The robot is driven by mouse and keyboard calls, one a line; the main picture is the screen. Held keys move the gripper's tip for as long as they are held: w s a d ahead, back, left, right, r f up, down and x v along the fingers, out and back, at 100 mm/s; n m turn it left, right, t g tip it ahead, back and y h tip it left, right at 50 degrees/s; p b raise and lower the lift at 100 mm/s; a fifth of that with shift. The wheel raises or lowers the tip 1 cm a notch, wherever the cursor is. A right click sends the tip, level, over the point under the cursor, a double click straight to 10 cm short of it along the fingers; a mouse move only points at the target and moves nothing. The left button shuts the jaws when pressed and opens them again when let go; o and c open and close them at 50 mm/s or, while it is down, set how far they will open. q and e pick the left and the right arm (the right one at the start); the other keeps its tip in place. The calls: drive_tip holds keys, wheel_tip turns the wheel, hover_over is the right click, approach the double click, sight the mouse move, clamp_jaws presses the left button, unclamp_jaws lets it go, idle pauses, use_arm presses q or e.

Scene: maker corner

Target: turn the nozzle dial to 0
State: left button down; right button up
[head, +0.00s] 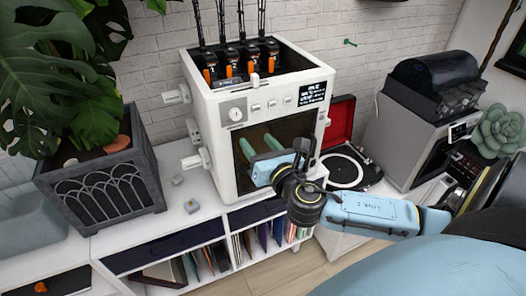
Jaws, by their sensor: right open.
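The white printer-like machine (215,140) stands on the cabinet. A round white dial (236,114) sits on a grey square plate at the upper left of its front; I take it for the nozzle dial. Its marks and setting are too small to read. My right gripper (258,143) is in front of the machine's dark window, below and right of the dial. Its two green fingers are apart with nothing seen between them. It appears clear of the dial; I cannot tell how far it is from the front. My left gripper is not in view.
Small buttons (272,104) and a dark display (313,92) lie right of the dial. A plant box (105,190) stands left, a record player (345,165) right. Two small grey blocks (191,206) lie on the cabinet top.

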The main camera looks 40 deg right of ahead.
drive_tip(key=shift+s+a, duration=0.15)
drive_tip(key=shift+s, duration=0.8)
drive_tip(key=s+d+f+m+g+b, duration=0.2)
drive_tip(key=s+f+m+g+b, duration=0.15)
drive_tip(key=f, duration=1.05)
drive_tip(key=s+d+f+m+g+b, duration=0.25)
drive_tip(key=f+m, duration=0.25)
drive_tip(key=f, duration=0.9)
drive_tip(key=s+d+f+m+g+b, duration=0.1)
drive_tip(key=s+f+m+g+b, duration=0.3)
drive_tip(key=f, duration=1)
drive_tip(key=s+a+f+m+g+y+b, duration=0.1)
drive_tip(key=s+a+f+m, duration=0.3)
drive_tip(key=s+f, duration=0.5)
drive_tip(key=s+a+f+m+g+y+b, duration=0.1)
drive_tip(key=s+a+f+m+g+b, duration=0.2)
drive_tip(key=s+f+m, duration=0.4)
drive_tip(key=s+a+f+m+g+y+b, duration=0.1)
drive_tip(key=s+a+f+m, duration=0.4)
drive_tip(key=s+f, duration=0.8)
drive_tip(key=shift+a+m+g+b, duration=0.3)
drive_tip(key=shift+m+g+b, duration=0.2)
drive_tip(key=shift+g, duration=0.4)
